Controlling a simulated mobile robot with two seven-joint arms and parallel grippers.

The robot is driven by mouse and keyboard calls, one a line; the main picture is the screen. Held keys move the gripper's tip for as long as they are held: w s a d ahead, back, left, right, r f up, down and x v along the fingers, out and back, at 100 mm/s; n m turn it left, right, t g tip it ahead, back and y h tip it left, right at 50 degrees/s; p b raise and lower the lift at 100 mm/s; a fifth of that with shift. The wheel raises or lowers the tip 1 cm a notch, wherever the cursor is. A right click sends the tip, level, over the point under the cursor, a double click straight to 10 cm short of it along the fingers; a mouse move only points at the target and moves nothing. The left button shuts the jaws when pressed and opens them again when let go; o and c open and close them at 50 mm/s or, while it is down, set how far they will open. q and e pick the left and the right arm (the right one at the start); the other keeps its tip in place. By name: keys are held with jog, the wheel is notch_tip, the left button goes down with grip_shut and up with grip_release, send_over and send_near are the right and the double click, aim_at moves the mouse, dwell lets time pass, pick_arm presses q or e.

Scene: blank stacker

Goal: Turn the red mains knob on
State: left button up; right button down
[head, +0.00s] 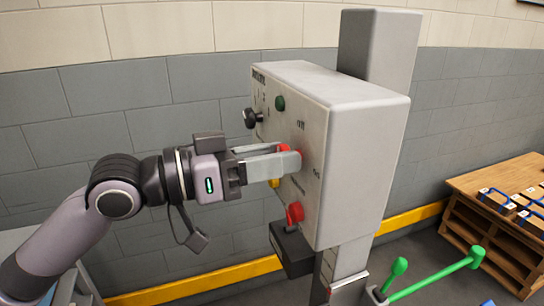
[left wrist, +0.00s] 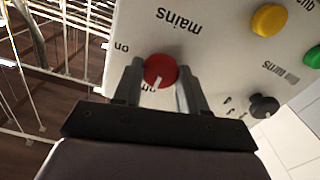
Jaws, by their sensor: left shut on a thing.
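The red mains knob (left wrist: 160,70) sits on the pale control panel (left wrist: 205,65), between the two fingers of my left gripper (left wrist: 158,88). In the left wrist view its white mark points down in the picture, toward a label partly hidden by the gripper; the "on" label is to its upper left and "mains" above. In the head view my left gripper (head: 288,161) reaches the front of the control box (head: 352,160) and is shut on the knob, which the fingers mostly cover. My right gripper is not in view.
A grey post (head: 378,42) stands behind the box. A wooden pallet table (head: 500,215) and green handles (head: 435,275) are at right.

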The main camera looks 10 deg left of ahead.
pick_arm(q)
jog(key=shift+s+d+m+p, duration=0.1)
jog(key=shift+m+p, duration=0.9)
jog(key=shift+m, duration=3.5)
jog(key=shift+s+m+p, duration=0.1)
jog(key=shift+m+p, duration=0.85)
jog(key=shift+m, duration=3.55)
jog(key=shift+f, duration=0.15)
jog(key=o, duration=1.1)
jog(key=shift+c, duration=0.2)
